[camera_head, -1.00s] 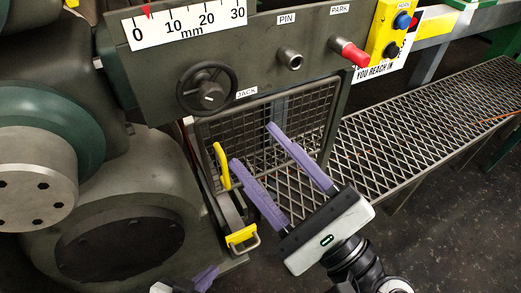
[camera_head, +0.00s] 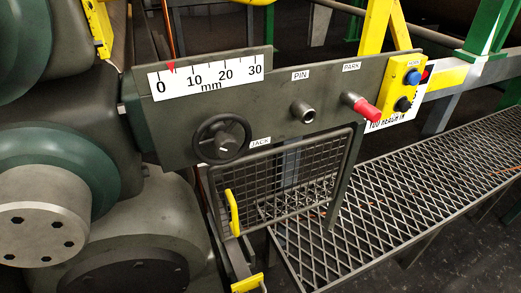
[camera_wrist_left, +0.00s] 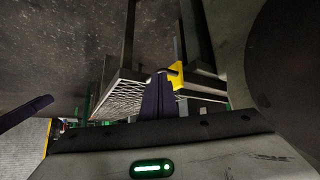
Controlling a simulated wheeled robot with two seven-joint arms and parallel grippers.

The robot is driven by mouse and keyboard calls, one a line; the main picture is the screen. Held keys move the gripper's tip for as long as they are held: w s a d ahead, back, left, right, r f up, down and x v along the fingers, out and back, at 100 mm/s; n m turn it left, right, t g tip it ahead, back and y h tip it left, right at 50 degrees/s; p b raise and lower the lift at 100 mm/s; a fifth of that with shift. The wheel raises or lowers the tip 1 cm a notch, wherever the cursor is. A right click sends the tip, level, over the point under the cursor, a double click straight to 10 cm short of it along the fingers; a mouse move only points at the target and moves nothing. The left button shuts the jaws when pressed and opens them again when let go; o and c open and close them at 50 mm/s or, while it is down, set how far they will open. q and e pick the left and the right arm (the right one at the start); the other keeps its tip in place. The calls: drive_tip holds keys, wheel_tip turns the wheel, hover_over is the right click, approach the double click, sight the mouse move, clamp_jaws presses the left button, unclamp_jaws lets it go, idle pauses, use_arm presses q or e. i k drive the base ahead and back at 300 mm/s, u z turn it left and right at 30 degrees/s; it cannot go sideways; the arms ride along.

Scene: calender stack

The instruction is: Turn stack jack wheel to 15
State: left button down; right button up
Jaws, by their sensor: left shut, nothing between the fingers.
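The dark round jack wheel (camera_head: 221,138) is on the front of the grey-green beam, left of the JACK label (camera_head: 260,142). Nothing touches it in the head view. The white mm scale (camera_head: 208,77) runs from 0 to 30, and its red pointer (camera_head: 171,66) stands between 0 and 10, nearer 0. Neither gripper shows in the head view. In the left wrist view my left gripper (camera_wrist_left: 159,92) has its purple fingers together and empty, near a yellow part. A purple bar at that view's left edge looks like a finger of my right gripper (camera_wrist_left: 25,112); its jaw opening is hidden.
Right of the wheel are the PIN socket (camera_head: 303,112), the red PARK knob (camera_head: 366,109) and a yellow button box (camera_head: 408,84). Below hangs a mesh guard (camera_head: 290,180) with a yellow handle (camera_head: 233,212). Large rollers stand left; a grating walkway (camera_head: 380,210) lies right.

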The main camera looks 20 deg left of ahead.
sight(226, 145)
drive_tip(key=z, duration=2)
drive_tip(key=i, duration=3.15)
drive_tip(key=u, duration=5.6)
drive_tip(key=i, duration=0.55)
drive_tip(key=u, duration=0.05)
